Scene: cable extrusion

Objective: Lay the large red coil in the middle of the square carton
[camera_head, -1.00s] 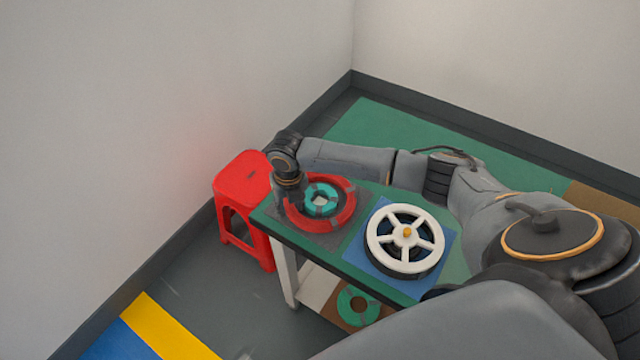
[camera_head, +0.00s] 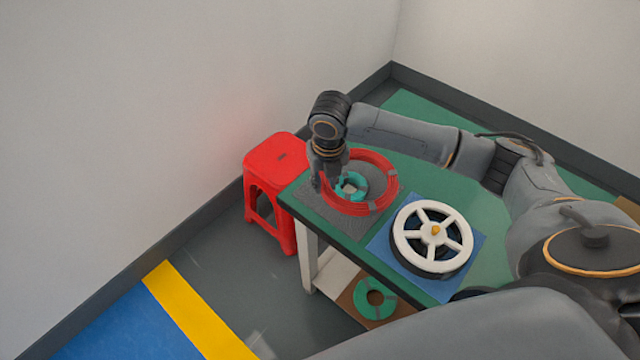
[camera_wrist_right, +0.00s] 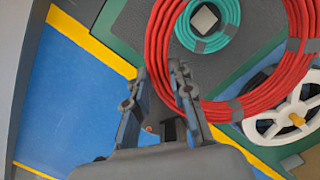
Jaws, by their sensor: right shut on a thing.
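The large red coil (camera_head: 388,187) is a ring of red cable with grey tape bands. It is held above the grey mat (camera_head: 340,218) on the green table, over a small teal coil. My right gripper (camera_head: 322,184) is shut on the coil's left side. In the right wrist view the red coil (camera_wrist_right: 160,45) passes between the fingers (camera_wrist_right: 155,75). No open square carton shows clearly; a flat brown square (camera_head: 349,301) lies on the lower shelf, with a green coil (camera_head: 375,299) on it. My left gripper is not in view.
The teal coil (camera_head: 360,182) sits around a grey post on the mat. A white spoked reel (camera_head: 432,237) stands on a blue mat (camera_head: 466,262) to the right. A red stool (camera_head: 272,165) is left of the table (camera_head: 470,212). Walls are behind; the floor at lower left is clear.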

